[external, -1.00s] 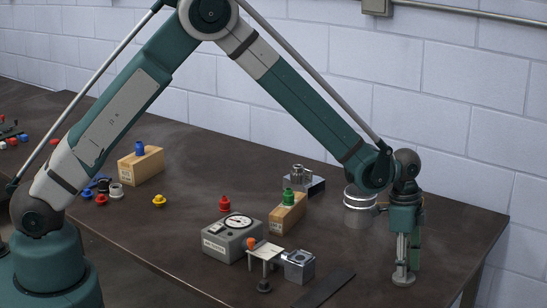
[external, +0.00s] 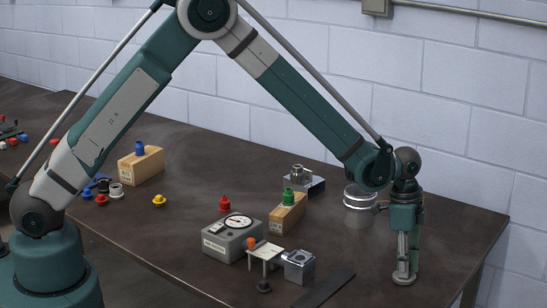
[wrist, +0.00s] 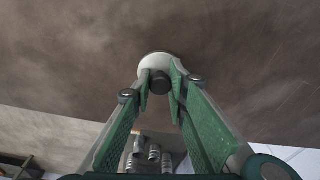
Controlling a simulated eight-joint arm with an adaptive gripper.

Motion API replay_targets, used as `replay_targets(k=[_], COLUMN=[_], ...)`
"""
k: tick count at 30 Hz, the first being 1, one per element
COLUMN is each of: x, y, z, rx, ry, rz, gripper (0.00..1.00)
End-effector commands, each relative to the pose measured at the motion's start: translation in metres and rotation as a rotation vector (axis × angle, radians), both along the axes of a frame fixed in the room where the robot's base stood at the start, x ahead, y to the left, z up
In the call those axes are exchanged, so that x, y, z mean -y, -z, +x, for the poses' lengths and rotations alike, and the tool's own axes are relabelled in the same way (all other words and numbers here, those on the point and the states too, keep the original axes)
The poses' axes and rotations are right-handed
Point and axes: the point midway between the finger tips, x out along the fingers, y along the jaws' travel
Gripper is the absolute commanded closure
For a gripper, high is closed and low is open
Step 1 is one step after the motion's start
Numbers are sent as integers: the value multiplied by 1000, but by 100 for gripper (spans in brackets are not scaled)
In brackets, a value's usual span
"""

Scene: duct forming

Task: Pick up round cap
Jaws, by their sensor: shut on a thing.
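The round cap (wrist: 155,64) is a pale grey disc with a dark knob (wrist: 159,84) at its middle. In the external view the cap (external: 403,279) lies flat at the table's right part, right under my gripper (external: 404,268). My gripper points straight down with its fingers at the cap. In the wrist view the green-padded fingers of my gripper (wrist: 160,82) are closed in on both sides of the knob, shut on the cap. The cap looks to be at table level; I cannot tell whether it touches the table. The fingers hide part of it.
A shiny metal cylinder (external: 359,197) stands behind my gripper. To the left are a grey gauge box (external: 232,238), a metal block (external: 299,265), a dark flat bar (external: 324,289) and a wooden block (external: 287,214) with a green piece. Bare table surrounds the cap.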

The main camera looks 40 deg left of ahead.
Motion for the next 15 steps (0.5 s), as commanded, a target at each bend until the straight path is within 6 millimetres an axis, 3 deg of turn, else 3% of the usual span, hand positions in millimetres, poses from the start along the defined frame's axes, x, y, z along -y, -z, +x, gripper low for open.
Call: replay_targets(k=[15], x=[0], y=[-63], z=[0], rx=[0], ry=[0], rz=[0], gripper=[97])
